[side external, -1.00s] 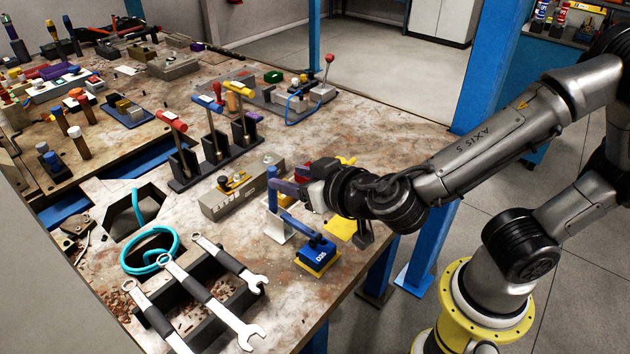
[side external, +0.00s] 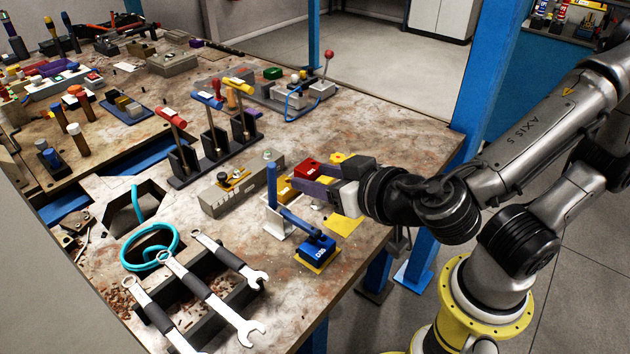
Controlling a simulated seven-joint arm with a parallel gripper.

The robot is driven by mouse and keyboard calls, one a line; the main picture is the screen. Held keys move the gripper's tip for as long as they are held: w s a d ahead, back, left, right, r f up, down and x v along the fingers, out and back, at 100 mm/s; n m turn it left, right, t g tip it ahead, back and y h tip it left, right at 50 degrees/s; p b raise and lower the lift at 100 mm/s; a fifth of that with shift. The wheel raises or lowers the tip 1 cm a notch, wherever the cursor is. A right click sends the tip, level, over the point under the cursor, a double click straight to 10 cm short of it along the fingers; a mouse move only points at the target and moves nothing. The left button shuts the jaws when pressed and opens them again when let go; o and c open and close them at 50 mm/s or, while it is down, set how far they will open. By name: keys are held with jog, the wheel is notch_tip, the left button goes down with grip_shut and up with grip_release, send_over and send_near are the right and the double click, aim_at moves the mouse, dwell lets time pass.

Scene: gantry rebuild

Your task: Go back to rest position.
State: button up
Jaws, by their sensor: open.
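My gripper (side external: 318,178) is at the right front part of the workbench (side external: 400,150). It is open, with its purple-grey fingers pointing left and apart. I see nothing held between them. A red block (side external: 305,167) and yellow pieces (side external: 341,158) show just behind the fingers. A blue upright handle (side external: 272,185) stands to the left of the fingertips, apart from them in the picture. The blue block marked D25 (side external: 318,250) sits on a yellow pad below the gripper.
Three coloured lever handles (side external: 207,101) stand behind left. A grey block (side external: 225,195), several wrenches (side external: 222,300) and a cyan hose (side external: 150,262) lie to the left. A blue post (side external: 495,70) rises behind my arm. The bench's right back area is clear.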

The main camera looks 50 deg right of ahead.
jog(key=s+d+r+m+g+h, duration=0.2)
jog(key=d+m+g, duration=0.15)
jog(key=d, duration=0.65)
jog(key=s+d+r+m+g+h, duration=0.15)
jog(key=d+m, duration=0.25)
jog(key=d, duration=0.5)
jog(key=s+d+f+n+g+y, duration=0.1)
jog(key=s+g+y, duration=0.15)
jog(key=s, duration=0.45)
jog(key=s+a+f+n+y, duration=0.1)
jog(key=s+a+n+y, duration=0.1)
jog(key=a+n, duration=0.4)
jog(key=shift+a+f+n+y, duration=0.3)
jog(key=shift+n+y, duration=0.6)
jog(key=shift+n, duration=0.65)
